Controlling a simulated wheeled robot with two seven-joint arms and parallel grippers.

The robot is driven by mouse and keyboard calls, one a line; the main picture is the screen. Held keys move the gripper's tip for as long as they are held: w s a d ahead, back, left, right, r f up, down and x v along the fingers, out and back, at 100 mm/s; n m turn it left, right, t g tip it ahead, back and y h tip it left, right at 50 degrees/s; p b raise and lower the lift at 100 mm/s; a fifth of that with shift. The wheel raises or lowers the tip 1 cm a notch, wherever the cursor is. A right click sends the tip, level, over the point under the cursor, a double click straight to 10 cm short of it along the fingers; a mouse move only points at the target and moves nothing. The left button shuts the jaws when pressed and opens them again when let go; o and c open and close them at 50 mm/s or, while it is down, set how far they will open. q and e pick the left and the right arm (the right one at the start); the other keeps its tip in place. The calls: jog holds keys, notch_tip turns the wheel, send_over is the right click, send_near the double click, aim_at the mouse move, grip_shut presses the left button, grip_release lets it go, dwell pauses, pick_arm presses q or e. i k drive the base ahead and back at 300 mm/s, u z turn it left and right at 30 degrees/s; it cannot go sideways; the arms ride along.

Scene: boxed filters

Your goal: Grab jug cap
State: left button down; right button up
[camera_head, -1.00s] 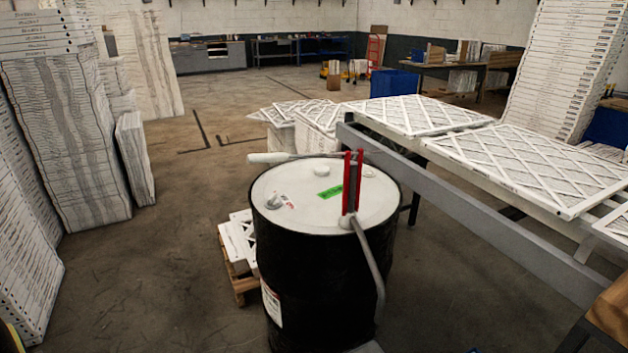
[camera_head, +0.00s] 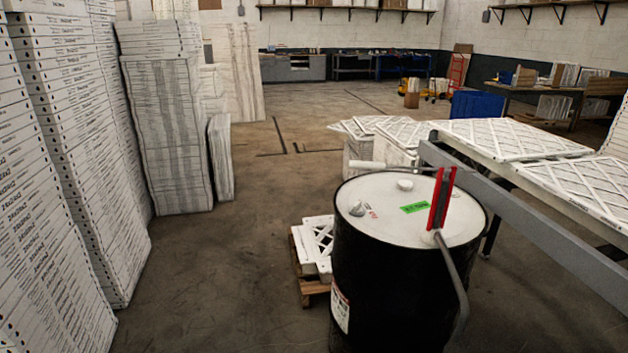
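I cannot make out a jug for certain. A black drum (camera_head: 385,275) with a white top stands at the right of centre. A small round white cap (camera_head: 405,185) sits on its top, and a small pale cap-like piece (camera_head: 357,209) sits near the left rim. I cannot tell whether either is the jug cap. A hand pump with red uprights (camera_head: 441,198), a white handle and a grey hose stands on the drum's right side. Neither of my grippers shows in the head view.
Tall stacks of boxed filters (camera_head: 70,150) line the left. A low wooden pallet (camera_head: 313,287) with white filters stands left of the drum. A grey-railed table (camera_head: 530,210) bearing lattice filters runs behind and right of it. The floor between stacks and pallet is clear.

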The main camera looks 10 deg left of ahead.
aim_at(403, 186)
jog(key=u, duration=1.15)
jog(key=i, duration=3.25)
jog(key=z, duration=3.05)
